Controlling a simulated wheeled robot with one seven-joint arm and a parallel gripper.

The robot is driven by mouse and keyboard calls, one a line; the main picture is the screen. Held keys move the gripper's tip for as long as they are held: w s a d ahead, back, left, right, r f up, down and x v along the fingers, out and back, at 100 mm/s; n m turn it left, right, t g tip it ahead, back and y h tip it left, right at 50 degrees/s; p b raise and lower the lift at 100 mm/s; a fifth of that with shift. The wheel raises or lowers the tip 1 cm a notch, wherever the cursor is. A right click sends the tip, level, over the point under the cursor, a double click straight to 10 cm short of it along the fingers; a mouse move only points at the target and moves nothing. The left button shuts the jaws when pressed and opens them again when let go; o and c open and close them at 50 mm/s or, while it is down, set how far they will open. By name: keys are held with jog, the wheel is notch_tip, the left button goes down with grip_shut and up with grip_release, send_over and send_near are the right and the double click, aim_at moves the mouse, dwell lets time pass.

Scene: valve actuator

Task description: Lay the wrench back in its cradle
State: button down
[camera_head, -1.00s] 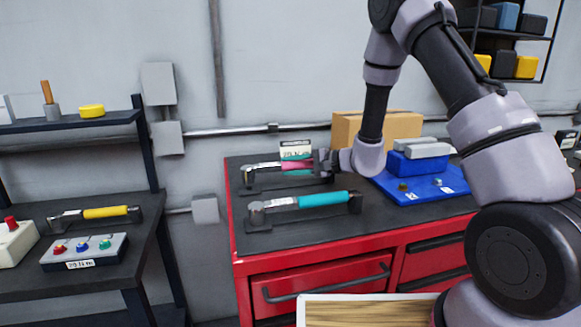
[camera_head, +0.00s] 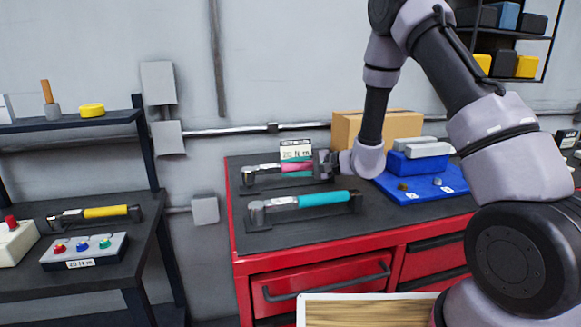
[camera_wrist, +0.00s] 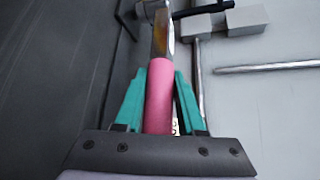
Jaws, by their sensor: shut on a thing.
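The pink-handled wrench (camera_head: 268,168) is over the back left of the red cabinet's dark top, its metal head to the left. My gripper (camera_head: 300,168) is shut on its pink handle (camera_wrist: 159,95), with a teal finger on each side in the wrist view (camera_wrist: 160,82). A dark cradle base (camera_head: 262,187) shows just below the wrench in the head view. I cannot tell whether the wrench touches it. The wrench's metal shaft (camera_wrist: 162,35) points away from me in the wrist view.
A teal-handled wrench (camera_head: 300,202) lies in its own holder just in front. A blue tray (camera_head: 425,190) with small parts is to the right, a cardboard box (camera_head: 400,125) behind. A display sign (camera_head: 296,149) stands close behind the held wrench. A yellow-handled wrench (camera_head: 105,212) lies on the left bench.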

jog(key=shift+f, duration=0.7)
jog(key=shift+c, duration=2.1)
grip_release()
jog(key=shift+f, duration=0.1)
jog(key=shift+d, duration=0.1)
jog(key=v, duration=1)
jog(key=shift+s+d, duration=0.15)
jog(key=shift+d, duration=0.15)
